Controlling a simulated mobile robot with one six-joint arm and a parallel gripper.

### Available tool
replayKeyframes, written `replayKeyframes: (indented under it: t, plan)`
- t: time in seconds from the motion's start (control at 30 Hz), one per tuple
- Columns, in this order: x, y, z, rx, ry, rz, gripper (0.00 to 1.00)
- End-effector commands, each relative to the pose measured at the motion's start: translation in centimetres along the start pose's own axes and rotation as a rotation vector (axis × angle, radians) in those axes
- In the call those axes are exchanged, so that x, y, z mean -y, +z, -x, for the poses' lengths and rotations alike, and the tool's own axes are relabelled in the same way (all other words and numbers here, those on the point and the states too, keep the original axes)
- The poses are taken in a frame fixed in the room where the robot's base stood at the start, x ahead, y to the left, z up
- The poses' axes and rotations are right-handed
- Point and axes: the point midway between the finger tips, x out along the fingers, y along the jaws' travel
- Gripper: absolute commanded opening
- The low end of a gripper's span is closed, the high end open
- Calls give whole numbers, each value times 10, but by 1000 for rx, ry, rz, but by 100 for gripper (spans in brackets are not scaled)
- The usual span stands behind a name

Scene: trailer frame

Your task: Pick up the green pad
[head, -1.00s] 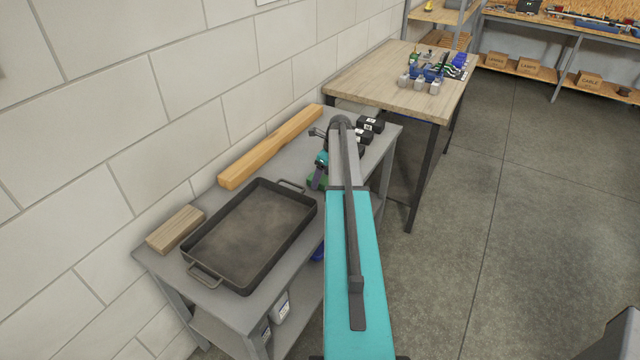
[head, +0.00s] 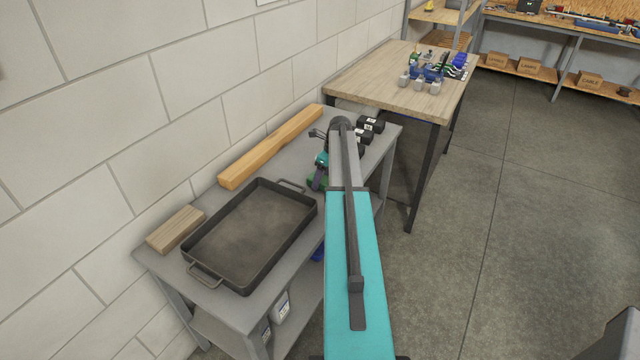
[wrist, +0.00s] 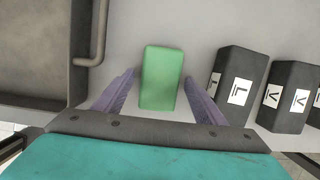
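The green pad (wrist: 161,78) lies on the grey bench top (wrist: 210,20) in the wrist view, a plain green block. My gripper (wrist: 161,92) is open, with its two purple fingers apart, one to the left and one to the right of the pad's near part. Gaps show between the pad and both fingers, and nothing is held. In the head view, a small part of the green pad (head: 316,181) shows below my gripper (head: 318,178); the arm and gripper hide the rest.
Black labelled blocks (wrist: 241,85) stand close to the right finger. A dark tray (wrist: 38,50) with a handle lies to the left. In the head view, a long wooden beam (head: 270,147) lies along the wall and a short wood block (head: 176,229) is beside the tray.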

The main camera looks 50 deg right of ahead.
Motion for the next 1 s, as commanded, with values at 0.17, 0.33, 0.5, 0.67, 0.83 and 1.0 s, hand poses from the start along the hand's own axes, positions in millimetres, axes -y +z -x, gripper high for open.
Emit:
replayKeyframes:
  t: [0.17,0.33,0.5,0.67,0.83,1.0]
  plan:
    - [0,0,0,0,0,0,33]
    - [0,0,0,0,0,0,20]
    - [0,0,1,0,0,0,20]
    - [0,2,6,0,-1,0,20]
    - [0,4,14,1,-2,0,20]
    - [0,8,29,1,-2,1,20]
